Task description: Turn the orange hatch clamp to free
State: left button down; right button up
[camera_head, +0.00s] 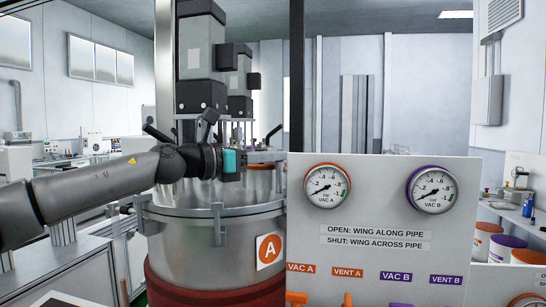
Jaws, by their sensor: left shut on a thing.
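The metal vessel (205,236) marked with an orange A plate (269,250) stands at centre left. My left arm comes in from the left over its lid. My left gripper (236,163), dark with a teal part, is just above the lid. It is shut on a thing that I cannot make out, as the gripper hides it. A dark lever (208,122) rises just behind the gripper. No orange clamp shows clearly; it may be hidden by the gripper or wrist. My right gripper is not in view.
A grey panel (380,180) with two gauges stands close at right, with orange and purple vent and vacuum labels. A dark upright post (297,75) rises behind its left edge. Tall dark-and-grey drive units (202,60) stand behind the gripper. Lidded drums (487,240) stand far right.

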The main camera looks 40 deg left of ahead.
pick_arm(q)
jog(key=shift+m+h, duration=0.4)
jog(key=shift+h, duration=0.2)
jog(key=shift+w+a+m+g+h, duration=0.1)
jog(key=shift+a+m+g+h, duration=0.05)
jog(key=shift+m+g+h, duration=0.55)
jog(key=shift+r+m+g+h+p, duration=0.15)
jog(key=shift+m+g+h+p, duration=0.2)
jog(key=shift+h+p, duration=0.35)
jog(key=m+g+h+p, duration=0.1)
jog(key=m+h+p, duration=0.1)
jog(key=p, duration=0.2)
jog(key=m+g+h+p, duration=0.1)
jog(key=g+h+p, duration=0.1)
jog(key=p, duration=0.2)
jog(key=shift+w+a+r+m+g+h, duration=0.1)
jog(key=shift+w+a+m+g+h, duration=0.05)
jog(key=shift+a+m+g+h, duration=0.15)
jog(key=shift+f+m+g+h+p, duration=0.2)
jog(key=shift+m+g+h+p, duration=0.25)
jog(key=shift+p, duration=0.65)
jog(key=c, duration=0.9)
grip_release()
jog(key=shift+d, duration=0.1)
